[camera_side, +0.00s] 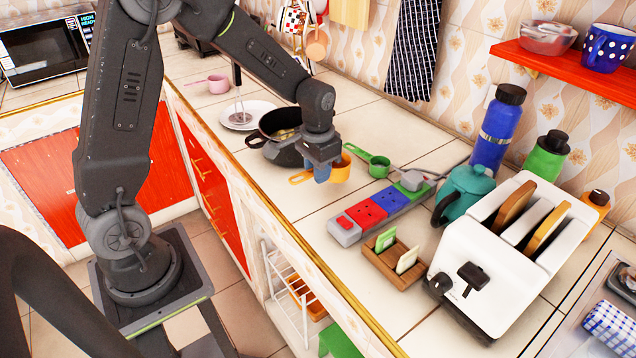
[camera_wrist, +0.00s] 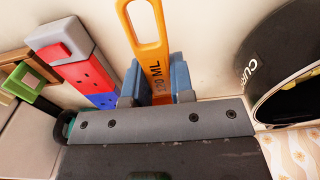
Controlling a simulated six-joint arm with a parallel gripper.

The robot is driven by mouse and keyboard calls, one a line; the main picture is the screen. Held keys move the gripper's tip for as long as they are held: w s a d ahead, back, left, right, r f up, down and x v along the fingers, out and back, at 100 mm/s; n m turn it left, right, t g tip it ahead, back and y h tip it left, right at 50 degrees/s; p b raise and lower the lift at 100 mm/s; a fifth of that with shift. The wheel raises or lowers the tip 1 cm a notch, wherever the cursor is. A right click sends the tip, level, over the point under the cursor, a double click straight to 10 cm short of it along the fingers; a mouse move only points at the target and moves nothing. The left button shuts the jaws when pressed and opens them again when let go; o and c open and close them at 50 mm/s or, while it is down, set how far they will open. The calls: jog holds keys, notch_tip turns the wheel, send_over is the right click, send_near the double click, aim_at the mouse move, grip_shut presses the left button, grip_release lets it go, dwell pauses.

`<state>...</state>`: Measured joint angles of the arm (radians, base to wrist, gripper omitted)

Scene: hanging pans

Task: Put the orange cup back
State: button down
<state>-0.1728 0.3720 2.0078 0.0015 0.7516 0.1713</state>
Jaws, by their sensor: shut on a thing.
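The orange cup (camera_side: 341,169) is a measuring cup with a flat handle, low over the counter beside the black pot. I cannot tell whether it touches the counter. My gripper (camera_side: 322,172) is shut on its handle. In the wrist view, the handle (camera_wrist: 148,30), marked 120 ML, runs between the two blue fingers of my gripper (camera_wrist: 158,84). The cup's bowl is hidden in the wrist view. A peach-coloured cup (camera_side: 316,44) hangs on the back wall.
The black pot (camera_side: 268,134) is close to my gripper. A green measuring cup (camera_side: 378,166), a red-and-blue power strip (camera_side: 372,209), a teal teapot (camera_side: 466,190) and a white toaster (camera_side: 480,270) stand to the right. A pink cup (camera_side: 217,84) is at the far left.

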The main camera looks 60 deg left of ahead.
jog(key=shift+f, duration=2)
jog(key=shift+f, duration=0.1)
jog(key=c, duration=1)
grip_release()
